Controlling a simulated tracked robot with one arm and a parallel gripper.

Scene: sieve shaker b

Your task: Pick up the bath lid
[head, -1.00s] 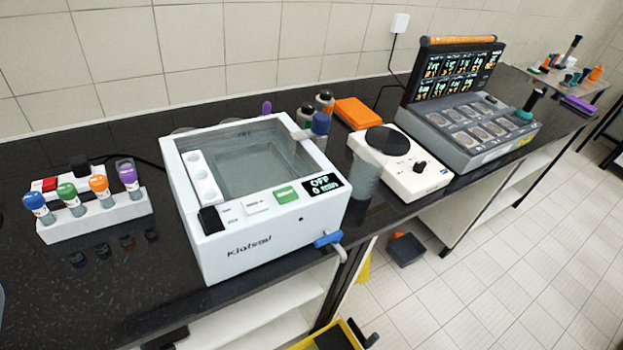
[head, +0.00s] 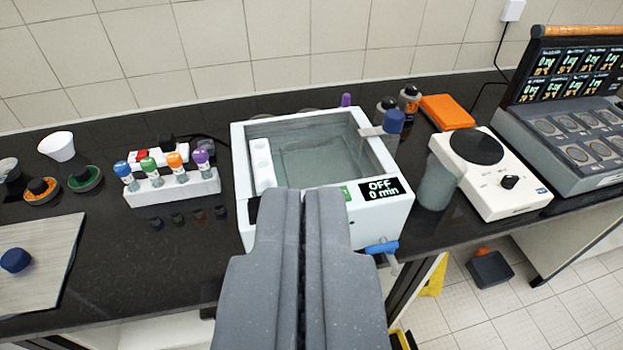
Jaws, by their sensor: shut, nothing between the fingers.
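The white water bath (head: 328,170) stands on the dark bench ahead, with no lid over its basin and its display reading OFF, 0 min. I cannot identify the bath lid for certain. A flat pale grey panel (head: 45,287) lies on the bench at the left edge, partly cut off. A dark blue round knob or cap (head: 15,260) sits on it; I cannot tell whether the two are joined. My gripper (head: 304,193) is shut and empty. It shows in front of the bath, hiding part of its front face, well to the right of the panel.
A white rack (head: 172,188) with several colour-capped vials stands left of the bath. A white cup (head: 58,146) and small dishes lie farther left. A grey cylinder (head: 437,182) and a white hotplate (head: 492,190) stand at the right. A blue tap (head: 381,247) sticks out from the bath's front.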

